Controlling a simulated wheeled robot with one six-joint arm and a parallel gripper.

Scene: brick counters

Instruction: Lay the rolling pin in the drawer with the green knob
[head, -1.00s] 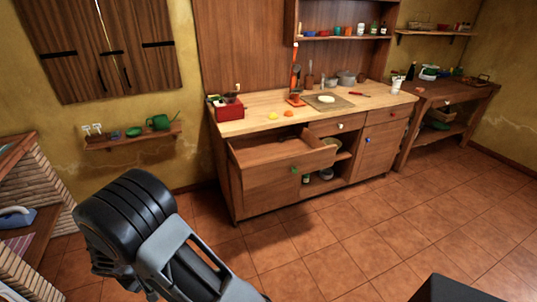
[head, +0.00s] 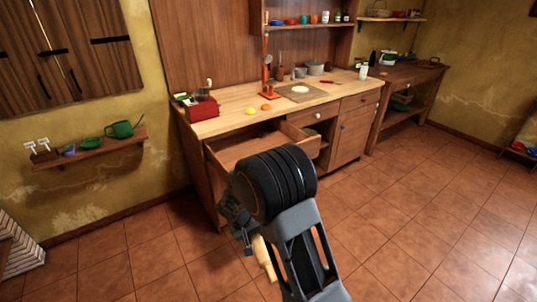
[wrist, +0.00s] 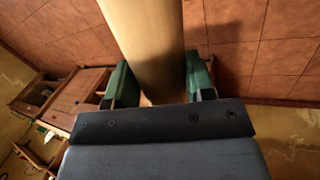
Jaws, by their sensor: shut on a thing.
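The rolling pin (head: 263,256) is pale wood and hangs below my gripper (head: 246,232) in the head view, partly hidden by my arm. In the wrist view my gripper (wrist: 157,82) is shut on the rolling pin (wrist: 148,42), with a green pad on each side of it. The open drawer (head: 232,150) juts from the left of the wooden counter. Its inside looks empty where it shows. My arm covers the drawer's front, so the green knob is hidden now. The pin is in front of the drawer and apart from it.
A wall shelf (head: 95,148) holds a green watering can (head: 122,129).

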